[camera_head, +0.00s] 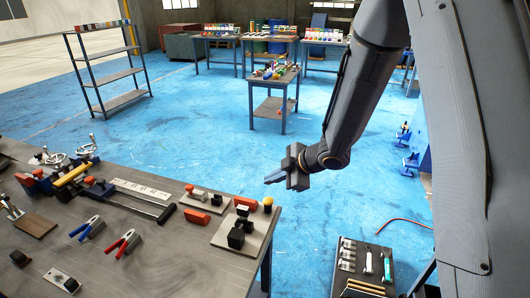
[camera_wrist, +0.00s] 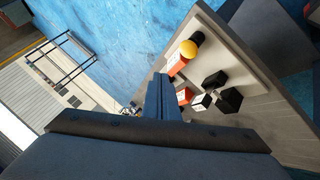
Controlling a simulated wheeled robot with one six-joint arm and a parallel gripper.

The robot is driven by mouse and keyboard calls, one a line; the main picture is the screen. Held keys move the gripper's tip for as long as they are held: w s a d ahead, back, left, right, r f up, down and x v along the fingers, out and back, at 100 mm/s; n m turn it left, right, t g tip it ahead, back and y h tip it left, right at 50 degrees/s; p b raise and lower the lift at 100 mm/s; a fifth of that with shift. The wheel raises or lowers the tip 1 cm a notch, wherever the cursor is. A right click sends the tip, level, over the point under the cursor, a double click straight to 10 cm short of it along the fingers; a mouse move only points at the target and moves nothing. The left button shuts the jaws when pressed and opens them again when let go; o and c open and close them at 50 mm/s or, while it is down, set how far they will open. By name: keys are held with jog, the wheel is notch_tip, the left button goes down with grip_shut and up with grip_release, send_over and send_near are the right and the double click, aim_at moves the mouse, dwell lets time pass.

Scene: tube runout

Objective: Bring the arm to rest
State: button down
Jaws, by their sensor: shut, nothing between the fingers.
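My arm (camera_head: 355,95) hangs down from the upper right in the head view, bent at the wrist. My gripper (camera_head: 273,178) is shut and empty, its fingers pointing left. It is in the air beyond the right end of the workbench (camera_head: 150,262), above the blue floor. In the wrist view the closed fingers of my gripper (camera_wrist: 160,98) point up the picture, with the bench end and its grey board (camera_wrist: 230,55) to their right. Nothing is seen touching the fingers.
The workbench bears red-handled pliers (camera_head: 122,243), blue-handled pliers (camera_head: 87,229), a long clamp-like tool (camera_head: 140,202) and a board with black blocks (camera_head: 243,240). A low tray of tools (camera_head: 362,270) stands at lower right.

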jog(key=s+d+r+m+h+b, duration=0.1)
jog(key=s+d+m+h, duration=0.15)
jog(key=d+m, duration=0.35)
jog(key=s+d+r+m+h+b, duration=0.1)
jog(key=d+r+m+h, duration=0.2)
jog(key=d, duration=0.4)
jog(key=s+d+m+g+h+b, duration=0.1)
jog(key=s+d+m+g, duration=0.2)
jog(key=s+m, duration=0.7)
jog(key=s+f+g, duration=0.1)
jog(key=s, duration=0.7)
jog(key=shift+s+h, duration=0.25)
jog(key=shift+h, duration=0.1)
